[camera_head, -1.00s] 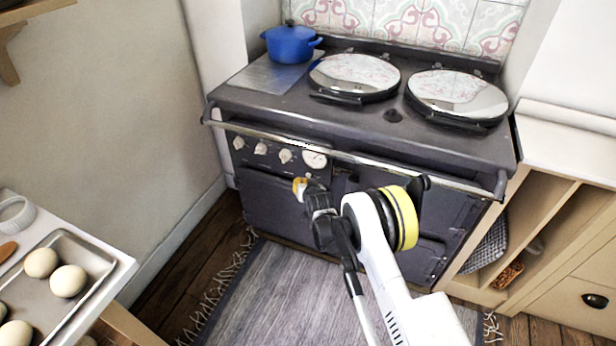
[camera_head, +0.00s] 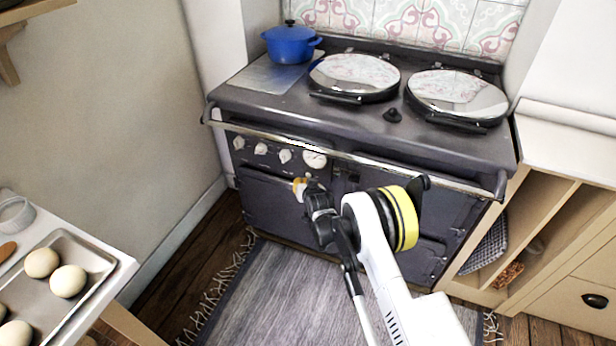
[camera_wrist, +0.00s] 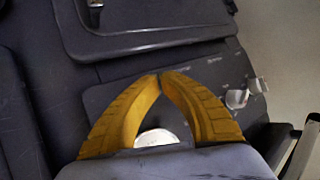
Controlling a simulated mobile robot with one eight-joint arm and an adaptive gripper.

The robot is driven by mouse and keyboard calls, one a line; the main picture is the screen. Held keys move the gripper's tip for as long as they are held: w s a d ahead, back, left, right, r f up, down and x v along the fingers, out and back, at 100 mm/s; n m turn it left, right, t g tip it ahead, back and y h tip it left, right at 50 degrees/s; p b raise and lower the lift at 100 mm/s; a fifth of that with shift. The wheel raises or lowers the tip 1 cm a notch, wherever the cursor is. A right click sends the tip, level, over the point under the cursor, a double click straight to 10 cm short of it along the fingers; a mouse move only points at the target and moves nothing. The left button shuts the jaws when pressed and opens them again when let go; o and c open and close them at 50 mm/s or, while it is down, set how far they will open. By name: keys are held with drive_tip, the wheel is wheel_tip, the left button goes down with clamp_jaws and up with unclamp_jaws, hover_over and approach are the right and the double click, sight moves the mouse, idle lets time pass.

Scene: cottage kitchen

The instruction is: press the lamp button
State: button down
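The dark range cooker (camera_head: 285,205) stands ahead, with a control panel on its upper left front. The panel carries several pale knobs (camera_head: 261,149) and a round white gauge (camera_head: 315,160). I cannot make out a lamp button for certain in either view. My gripper (camera_head: 299,186) is just below the gauge in the head view, in front of the cooker. In the wrist view its yellow fingers (camera_wrist: 159,77) meet at the tips, with nothing between them. They partly cover the gauge (camera_wrist: 157,139). Knobs (camera_wrist: 237,98) show to the right. I cannot tell whether the fingertips touch the panel.
A metal rail (camera_head: 350,157) runs across the cooker front above the panel. A blue pot (camera_head: 289,44) stands on top. A tray of eggs (camera_head: 85,258) is at the left. An open-shelved cabinet (camera_head: 540,225) borders the cooker at right. A grey rug (camera_head: 270,295) covers the floor.

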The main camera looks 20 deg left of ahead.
idle(0.3)
drive_tip(key=s, duration=0.5)
drive_tip(key=shift+a, duration=0.2)
